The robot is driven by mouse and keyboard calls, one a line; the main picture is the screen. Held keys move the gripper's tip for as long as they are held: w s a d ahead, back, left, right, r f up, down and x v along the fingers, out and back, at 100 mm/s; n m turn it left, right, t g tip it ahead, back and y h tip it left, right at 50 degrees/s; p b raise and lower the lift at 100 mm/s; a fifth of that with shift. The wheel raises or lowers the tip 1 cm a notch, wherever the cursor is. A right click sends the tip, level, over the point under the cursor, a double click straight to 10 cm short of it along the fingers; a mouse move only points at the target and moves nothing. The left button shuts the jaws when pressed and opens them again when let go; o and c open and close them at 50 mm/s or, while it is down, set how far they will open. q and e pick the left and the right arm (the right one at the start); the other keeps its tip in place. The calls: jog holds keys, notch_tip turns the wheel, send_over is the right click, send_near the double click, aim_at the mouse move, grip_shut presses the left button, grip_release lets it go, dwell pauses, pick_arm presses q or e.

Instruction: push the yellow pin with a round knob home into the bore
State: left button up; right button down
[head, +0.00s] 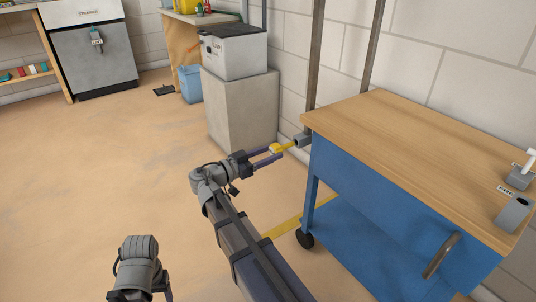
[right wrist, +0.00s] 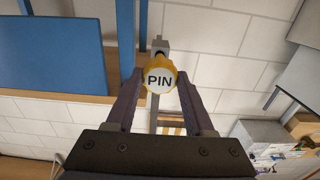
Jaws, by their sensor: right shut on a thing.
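The yellow pin (head: 287,146) has a round knob, and its shaft points at a grey block (head: 302,140) on the near left corner of the cart. The shaft appears to meet the block's face, with a length of yellow showing outside; the bore itself is hidden. My right gripper (head: 272,154) is shut on the knob. In the right wrist view the knob (right wrist: 159,74), marked PIN, sits between the two fingertips and covers most of the shaft, with the grey block (right wrist: 160,45) behind it. Of my left arm only a part shows at the bottom; its fingers are not visible.
The blue cart (head: 360,190) has a wooden top (head: 400,140) with grey blocks (head: 514,213) at its right end. A concrete plinth (head: 240,108) bearing a white box (head: 233,52) stands behind my right gripper. The floor to the left is clear.

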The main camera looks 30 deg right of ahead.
aim_at(286, 146)
jog(key=shift+w+d, duration=0.15)
jog(key=shift+d, duration=1.5)
jog(key=shift+w+d, duration=0.1)
jog(key=shift+d, duration=1.55)
jog(key=shift+c, duration=1)
grip_release()
jog(key=shift+s+a, duration=0.2)
jog(key=shift+a, duration=1.75)
jog(key=shift+s+a, duration=0.15)
jog(key=shift+a, duration=1.8)
